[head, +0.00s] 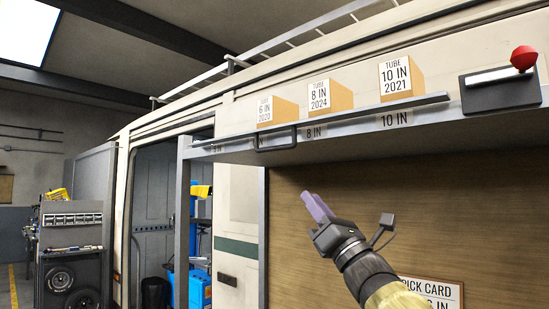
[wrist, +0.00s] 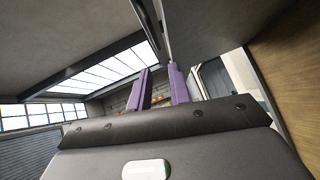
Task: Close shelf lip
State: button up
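The shelf (head: 352,126) runs along the van's side, with size labels on its front edge. The shelf lip (head: 420,102) shows as a long dark rail along that edge, in front of the boxes. A dark rectangular handle (head: 276,149) hangs at its left part. Whether the lip is raised or lowered is hard to tell. My gripper (head: 306,196) is below the shelf, right of the handle and apart from it, pointing up and left. In the wrist view its two purple fingers (wrist: 160,72) stand apart with nothing between them.
Three tube boxes (head: 341,95) stand on the shelf. A black panel with a red knob (head: 523,58) is at the right. A wooden panel (head: 310,185) lies behind my arm, with a pick card (head: 440,292) below. A tool cart (head: 70,250) is far left.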

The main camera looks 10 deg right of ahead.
aim_at(275, 149)
jog(key=shift+s+a+r+n+y, duration=0.2)
jog(key=shift+r+n+y, duration=0.1)
jog(key=shift+n+y, duration=0.25)
jog(key=shift+r, duration=0.1)
jog(key=p+x, duration=1)
jog(key=x, duration=0.7)
jog(key=shift+w+a, duration=0.1)
jog(key=shift+w, duration=0.15)
grip_shut()
